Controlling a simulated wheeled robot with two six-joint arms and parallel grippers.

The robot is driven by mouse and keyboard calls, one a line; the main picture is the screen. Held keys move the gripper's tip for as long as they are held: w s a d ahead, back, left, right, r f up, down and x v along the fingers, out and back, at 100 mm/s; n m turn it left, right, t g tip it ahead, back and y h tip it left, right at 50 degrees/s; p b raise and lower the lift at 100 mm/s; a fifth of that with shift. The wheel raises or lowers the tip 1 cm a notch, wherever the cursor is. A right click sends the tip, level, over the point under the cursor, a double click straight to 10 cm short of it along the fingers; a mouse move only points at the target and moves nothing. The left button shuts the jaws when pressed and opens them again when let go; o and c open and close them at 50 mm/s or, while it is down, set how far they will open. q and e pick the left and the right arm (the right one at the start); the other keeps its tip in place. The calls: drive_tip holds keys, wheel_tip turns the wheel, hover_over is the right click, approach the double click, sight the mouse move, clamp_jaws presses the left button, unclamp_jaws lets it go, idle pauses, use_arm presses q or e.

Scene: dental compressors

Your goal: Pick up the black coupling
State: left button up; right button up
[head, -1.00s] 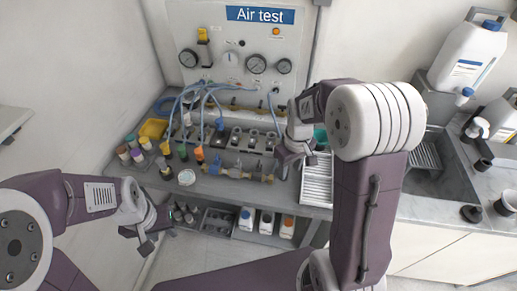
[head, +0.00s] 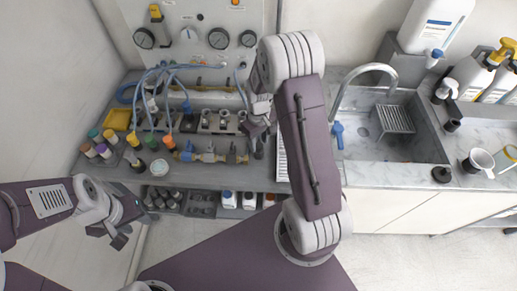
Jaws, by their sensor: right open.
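I cannot tell for sure which thing is the black coupling. A small round black piece (head: 441,174) lies on the marble counter at the right, below the sink, and may be it. A short black cylinder (head: 452,126) stands further back beside the sink. My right gripper (head: 257,138) is open over the right end of the workbench, beside the brass-and-blue valve assembly (head: 205,153), far left of those black pieces. It is partly hidden by its own arm. My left gripper (head: 110,236) hangs low at the left, in front of the bench; its jaw opening is unclear.
The bench holds coloured-cap jars (head: 103,150), a yellow tray (head: 117,119) and blue hoses under a gauge panel (head: 190,35). The sink (head: 375,130) has a tall tap (head: 365,72) and a rack. Spray bottles (head: 480,68) and a mug (head: 478,161) stand at the right.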

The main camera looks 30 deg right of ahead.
sight(259, 145)
wheel_tip(259, 145, down, 3)
drive_tip(key=shift+s, duration=0.15)
drive_tip(key=shift+w+d+f, duration=0.1)
drive_tip(key=shift+w+f, duration=0.15)
drive_tip(key=shift+f, duration=0.1)
drive_tip(key=shift+s+r, duration=0.1)
drive_tip(key=shift+s, duration=0.05)
drive_tip(key=c, duration=0.9)
clamp_jaws()
